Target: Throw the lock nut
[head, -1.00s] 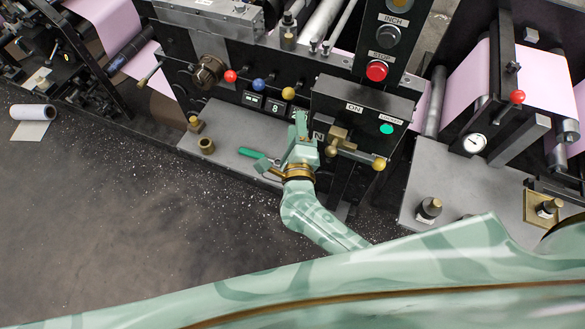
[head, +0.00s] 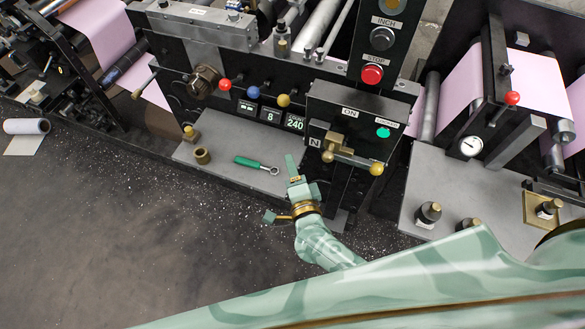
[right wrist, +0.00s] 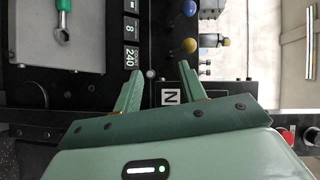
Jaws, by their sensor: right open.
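I cannot tell for sure which part is the lock nut. A dark, ribbed nut-like collar (head: 205,80) sits on the machine front, left of the red knob. A brass block with a lever (head: 345,152) and ball ends sits on the black box beside the N plate. My right gripper (head: 281,187) is open and empty, below and left of that box, apart from both parts. In the right wrist view its spread fingers (right wrist: 160,68) have the N plate (right wrist: 170,97) just beyond the gap. My left gripper is out of view.
Red (head: 225,84), blue (head: 253,92) and yellow (head: 283,100) knobs stick out above. A red STOP button (head: 372,74) is higher. Open floor lies left.

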